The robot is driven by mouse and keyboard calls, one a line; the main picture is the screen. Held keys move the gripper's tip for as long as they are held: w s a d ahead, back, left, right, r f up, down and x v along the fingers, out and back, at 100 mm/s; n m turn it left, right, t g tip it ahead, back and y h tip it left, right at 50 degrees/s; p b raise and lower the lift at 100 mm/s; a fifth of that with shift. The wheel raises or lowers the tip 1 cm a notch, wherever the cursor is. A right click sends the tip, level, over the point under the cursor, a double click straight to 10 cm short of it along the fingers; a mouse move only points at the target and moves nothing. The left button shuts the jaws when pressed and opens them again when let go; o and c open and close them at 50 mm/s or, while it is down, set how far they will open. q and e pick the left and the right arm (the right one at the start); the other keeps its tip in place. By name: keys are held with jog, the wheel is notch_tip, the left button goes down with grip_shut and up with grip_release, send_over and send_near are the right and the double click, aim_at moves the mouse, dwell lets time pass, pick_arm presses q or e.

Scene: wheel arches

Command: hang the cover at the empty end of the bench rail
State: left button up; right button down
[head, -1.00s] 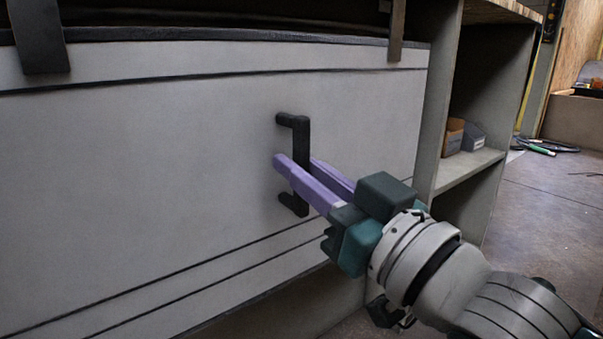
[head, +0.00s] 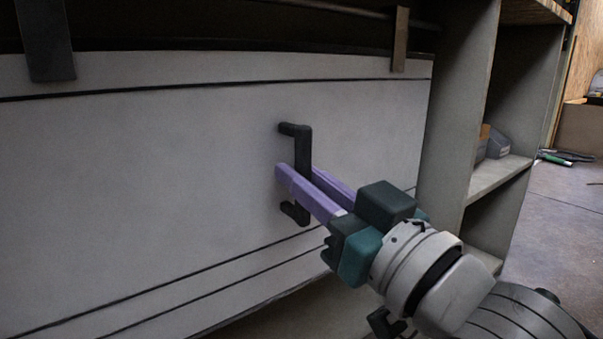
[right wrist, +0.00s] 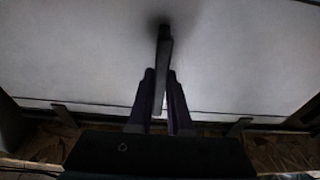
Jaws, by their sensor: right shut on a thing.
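The cover (head: 170,150) is a wide pale grey panel with dark lines along its top and bottom. It fills the left and middle of the head view, and it also shows in the right wrist view (right wrist: 80,60). A dark hook strap (head: 45,40) rises at its upper left and another hook strap (head: 400,40) at its upper right. My right gripper (head: 299,173) is shut on the cover's black upright handle (head: 303,150), which also shows in the right wrist view (right wrist: 163,60). A dark rail (head: 340,10) shows at the top; whether the hooks touch it is unclear.
A grey shelf unit (head: 455,120) stands right beside the cover's right edge, with small boxes (head: 495,143) on its shelf. Open floor (head: 560,210) lies farther right, with a dark and green item (head: 560,157) on it.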

jog(key=shift+w+r, duration=0.15)
jog(key=shift+w, duration=0.05)
jog(key=c, duration=0.8)
grip_release()
jog(key=shift+s, duration=0.1)
jog(key=shift+o, duration=0.2)
